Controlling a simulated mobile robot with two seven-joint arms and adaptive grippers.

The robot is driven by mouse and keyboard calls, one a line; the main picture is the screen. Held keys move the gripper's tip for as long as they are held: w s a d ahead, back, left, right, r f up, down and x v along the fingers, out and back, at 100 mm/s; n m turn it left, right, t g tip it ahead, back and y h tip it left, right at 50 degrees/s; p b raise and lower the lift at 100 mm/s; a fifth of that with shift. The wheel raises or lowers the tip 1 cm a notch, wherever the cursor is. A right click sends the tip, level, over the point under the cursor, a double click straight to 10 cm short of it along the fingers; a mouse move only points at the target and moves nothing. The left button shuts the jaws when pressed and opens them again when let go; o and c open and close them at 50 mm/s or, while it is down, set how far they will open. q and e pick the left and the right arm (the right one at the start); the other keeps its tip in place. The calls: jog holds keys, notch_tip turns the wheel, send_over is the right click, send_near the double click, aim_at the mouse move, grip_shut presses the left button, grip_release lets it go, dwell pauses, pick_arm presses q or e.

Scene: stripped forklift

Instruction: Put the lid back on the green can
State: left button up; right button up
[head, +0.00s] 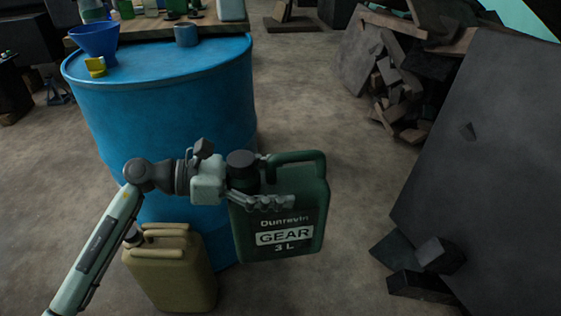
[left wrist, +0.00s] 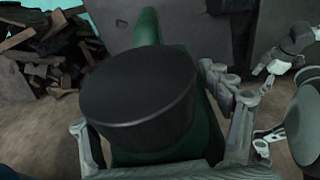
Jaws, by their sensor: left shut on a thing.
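The green can (head: 300,215) is a dark green jug with a handle and a "GEAR 3 L" label. It also shows in the left wrist view (left wrist: 149,28). My left gripper (head: 268,203) is shut on the upper part of the can, one finger lying across its front. Its fingers flank the can in the left wrist view (left wrist: 160,150). The round black lid (head: 242,160) is at the can's top left, over the neck. It looms large between the fingers in the left wrist view (left wrist: 140,95). The neck is hidden, so I cannot tell whether the lid is seated. Parts of my right gripper (left wrist: 264,108) show at the right there.
A blue drum (head: 165,110) stands behind, with a blue funnel (head: 95,42), a yellow item (head: 96,67) and a grey cup (head: 186,35) on top. A tan can (head: 175,280) stands on the floor below my left arm. Rubble and dark slabs (head: 490,170) fill the right; the floor between is clear.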

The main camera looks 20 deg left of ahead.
pick_arm(q)
jog(key=s+d+f+m+g+h, duration=0.1)
jog(key=d+m+g+h, duration=0.1)
jog(key=d+m+g, duration=0.5)
jog(key=d+g, duration=0.2)
jog(key=d, duration=0.2)
jog(key=shift+s+d, duration=0.35)
jog(key=shift+d, duration=0.05)
